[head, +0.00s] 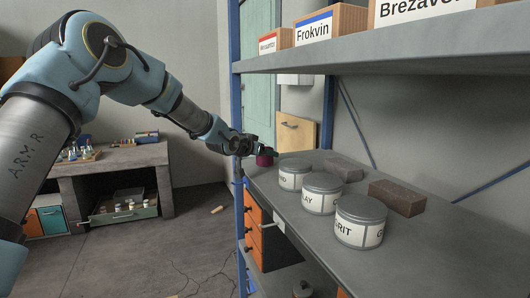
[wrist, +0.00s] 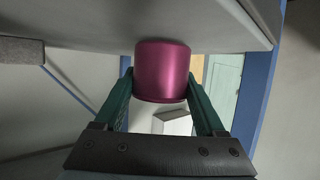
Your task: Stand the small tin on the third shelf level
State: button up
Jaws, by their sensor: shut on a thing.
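The small tin (head: 265,160) is a magenta-pink metallic cylinder at the left end of the grey shelf level (head: 290,207) that carries the labelled cans. In the wrist view the tin (wrist: 162,68) is held between the two green fingers of my gripper (wrist: 160,88), one on each side. My gripper (head: 258,149) is shut on it and partly hides it in the head view. The tin looks upright. Its base is at the shelf surface, touching or just above; I cannot tell which.
Several grey labelled cans (head: 320,194) stand right of the tin, with dark bricks (head: 397,197) behind them. A blue post (head: 238,165) is close on the left. A higher shelf (head: 420,46) holding labelled boxes (head: 314,26) overhangs. Orange drawers (head: 254,218) are below.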

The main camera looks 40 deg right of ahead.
jog(key=shift+f, duration=0.2)
jog(key=shift+f, duration=0.2)
jog(key=o, duration=1.5)
jog(key=shift+r, duration=0.1)
jog(key=shift+a+r, duration=0.1)
jog(key=shift+r, duration=0.05)
jog(key=b+v, duration=0.3)
jog(key=v, duration=0.7)
jog(key=shift+a, duration=0.25)
jog(key=shift+s+a+r, duration=0.25)
jog(key=shift+s+a, duration=0.05)
jog(key=shift+a, duration=0.3)
